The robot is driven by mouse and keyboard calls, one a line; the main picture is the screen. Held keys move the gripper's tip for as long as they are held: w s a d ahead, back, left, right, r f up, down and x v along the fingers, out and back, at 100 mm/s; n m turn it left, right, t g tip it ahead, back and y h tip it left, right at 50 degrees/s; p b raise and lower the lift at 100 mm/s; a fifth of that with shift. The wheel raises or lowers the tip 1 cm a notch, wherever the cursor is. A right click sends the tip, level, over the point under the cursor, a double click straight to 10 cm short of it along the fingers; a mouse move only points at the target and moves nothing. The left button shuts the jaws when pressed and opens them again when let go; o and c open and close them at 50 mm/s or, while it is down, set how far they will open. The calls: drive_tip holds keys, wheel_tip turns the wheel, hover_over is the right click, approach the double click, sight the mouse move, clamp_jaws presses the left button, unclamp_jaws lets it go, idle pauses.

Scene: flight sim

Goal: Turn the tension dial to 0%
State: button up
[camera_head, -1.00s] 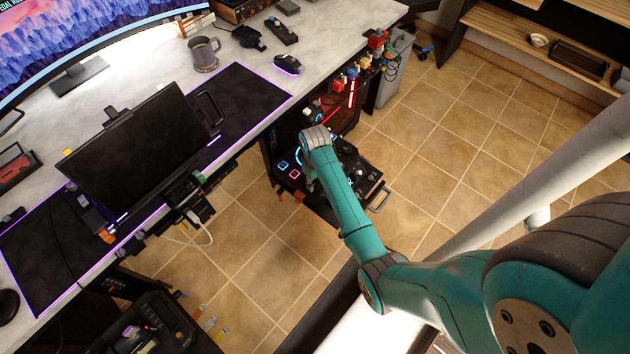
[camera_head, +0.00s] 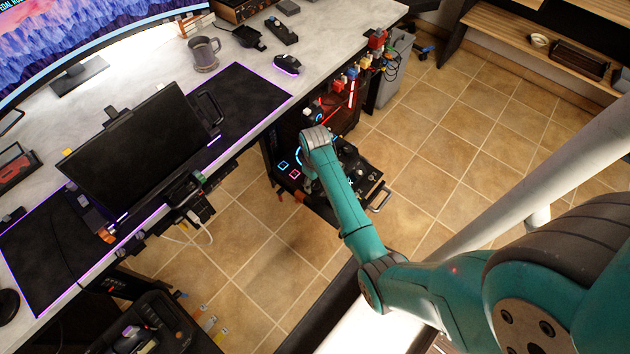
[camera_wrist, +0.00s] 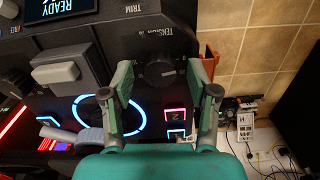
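The tension dial (camera_wrist: 160,73) is a dark round knob on a black panel in the wrist view, below the white "TENSION %" lettering. My gripper (camera_wrist: 159,82) is open, with one green finger on each side of the dial. Gaps show between the fingers and the knob, so neither finger visibly touches it. The dial's setting is too small to read. In the head view my teal arm reaches over the control panel (camera_head: 374,188) beside the desk, and it hides the dial and my fingertips.
Left of my gripper in the wrist view are a grey lever (camera_wrist: 59,73), a blue-lit ring (camera_wrist: 90,103) and a screen reading "READY" (camera_wrist: 62,8). Lit square buttons (camera_wrist: 175,115) lie below the dial. Tiled floor (camera_wrist: 238,50) lies beyond the panel's right edge.

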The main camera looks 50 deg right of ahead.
sight(315, 183)
drive_tip(key=shift+r, duration=0.15)
wheel_tip(315, 183, up, 12)
idle(0.5)
idle(0.4)
drive_tip(key=s+a+f+t+h, duration=0.1)
drive_tip(key=s+a+f+t, duration=0.2)
drive_tip(key=s+a+f, duration=0.45)
drive_tip(key=s+a+t, duration=0.4)
drive_tip(key=s+a, duration=0.3)
drive_tip(key=s+a+r+t, duration=0.3)
drive_tip(key=s+r+t, duration=0.1)
drive_tip(key=s+r, duration=0.5)
drive_tip(key=s+a+r+t+y, duration=0.1)
drive_tip(key=s+a+r+t, duration=0.2)
drive_tip(key=s+r, duration=0.6)
wheel_tip(315, 183, up, 5)
drive_tip(key=shift+a+r+t, duration=0.2)
drive_tip(key=shift+a+t, duration=0.2)
drive_tip(key=shift+a, duration=0.25)
